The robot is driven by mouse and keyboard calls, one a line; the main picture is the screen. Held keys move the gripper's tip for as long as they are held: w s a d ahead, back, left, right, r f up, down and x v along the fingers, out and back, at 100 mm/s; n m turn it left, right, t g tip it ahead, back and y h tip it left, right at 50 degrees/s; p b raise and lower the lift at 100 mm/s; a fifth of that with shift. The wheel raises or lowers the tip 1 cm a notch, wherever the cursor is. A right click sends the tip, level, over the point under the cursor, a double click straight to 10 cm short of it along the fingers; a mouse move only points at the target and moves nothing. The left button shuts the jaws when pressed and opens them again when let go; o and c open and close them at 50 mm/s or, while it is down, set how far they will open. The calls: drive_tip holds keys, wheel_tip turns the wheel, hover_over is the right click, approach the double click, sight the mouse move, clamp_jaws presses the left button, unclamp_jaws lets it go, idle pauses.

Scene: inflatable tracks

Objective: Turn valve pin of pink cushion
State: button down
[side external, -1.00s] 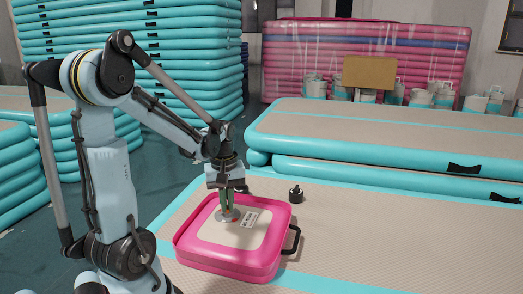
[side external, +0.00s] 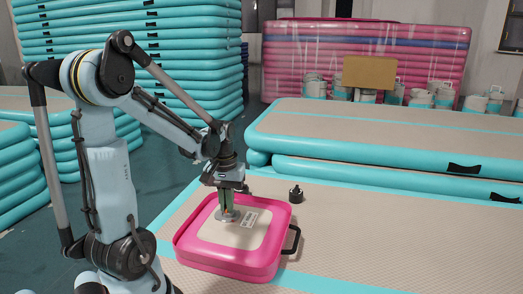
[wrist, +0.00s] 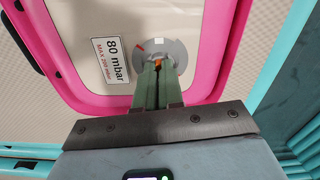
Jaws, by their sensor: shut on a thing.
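The pink cushion (side external: 235,245) lies flat on the beige track, with a beige top panel and a black side handle. It also shows in the wrist view (wrist: 218,50). Its round grey valve plate (wrist: 177,52) has a red mark at one side. My gripper (side external: 227,212) points straight down over the valve. In the wrist view its green fingers (wrist: 157,75) are shut on the valve pin (wrist: 159,62), of which only a small orange part shows between the fingertips. The rest of the pin is hidden.
A label reading 80 mbar (wrist: 111,60) is on the cushion's panel beside the valve. A small black cap-like part (side external: 296,195) stands on the track behind the cushion. Stacked teal-edged tracks (side external: 390,140) lie behind. The track to the right is clear.

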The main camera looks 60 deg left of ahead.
drive_tip(key=c, duration=1.3)
unclamp_jaws()
drive_tip(key=shift+o, duration=0.2)
wheel_tip(320, 180, up, 12)
drive_tip(key=w+d+f+m+t, duration=0.1)
drive_tip(key=d+m+t, duration=0.1)
drive_tip(key=d, duration=0.4)
drive_tip(key=w+d+f+m+t, duration=0.1)
drive_tip(key=d+f+m+t, duration=0.1)
drive_tip(key=d+m, duration=0.3)
drive_tip(key=w+d+f+m+t, duration=0.1)
drive_tip(key=w+d+m+t, duration=0.1)
drive_tip(key=d, duration=0.7)
drive_tip(key=shift+f+m+t, duration=0.4)
drive_tip(key=shift+m+t, duration=0.2)
drive_tip(key=shift+m, duration=0.2)
